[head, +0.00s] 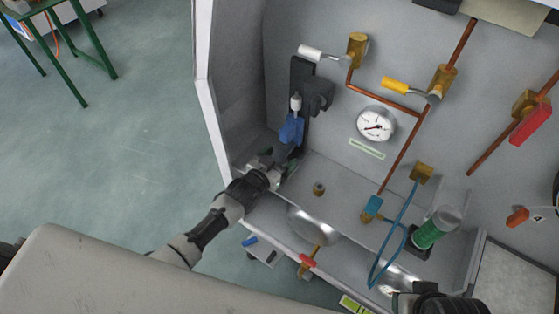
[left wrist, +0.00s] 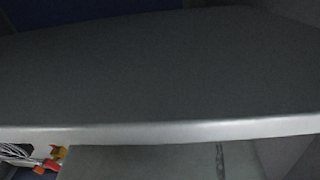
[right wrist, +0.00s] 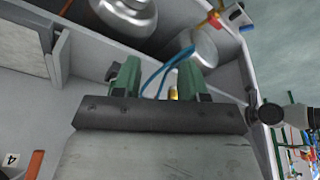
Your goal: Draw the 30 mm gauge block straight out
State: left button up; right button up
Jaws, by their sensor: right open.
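I cannot pick out the 30 mm gauge block with certainty in any view. In the head view, a black upright rail (head: 299,80) with a dark bracket (head: 318,93) stands at the cabinet's left back. A blue piece with a white top (head: 291,128) hangs beside the rail. My left gripper (head: 280,165) is at the foot of the rail, below the blue piece. Its jaws are too small and partly hidden to judge. My right gripper (right wrist: 158,75) is open, with nothing visibly held.
A pressure gauge (head: 375,124), copper pipes and a yellow-handled valve (head: 396,86) are on the back wall. A small brass fitting (head: 319,188) stands on the shelf. A green cylinder (head: 432,232) and looped blue hose (head: 400,215) are at right. The cabinet's left wall (head: 213,110) is close to my left arm.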

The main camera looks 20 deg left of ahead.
pick_arm(q)
jog(key=c, duration=0.9)
jog(key=shift+s, duration=0.1)
jog(key=shift+c, duration=0.5)
jog(key=shift+p+v, duration=0.7)
jog(key=shift+v, duration=0.25)
jog(key=shift+f+p+v, duration=0.25)
jog(key=shift+p+v, duration=0.35)
jog(key=shift+v, duration=0.5)
jog(key=shift+p+v, duration=0.5)
jog(key=shift+v, duration=0.45)
jog(key=shift+s+a+f+p, duration=0.1)
jog(key=shift+s+a+p, duration=0.2)
jog(key=shift+s, duration=0.4)
jog(key=shift+s+a+f+p, duration=0.1)
jog(key=shift+s+a+p, duration=0.2)
jog(key=shift+s, duration=0.35)
pick_arm(e)
notch_tip(320, 180, down, 16)
jog(key=w+g, duration=0.1)
jog(key=shift+a, duration=0.2)
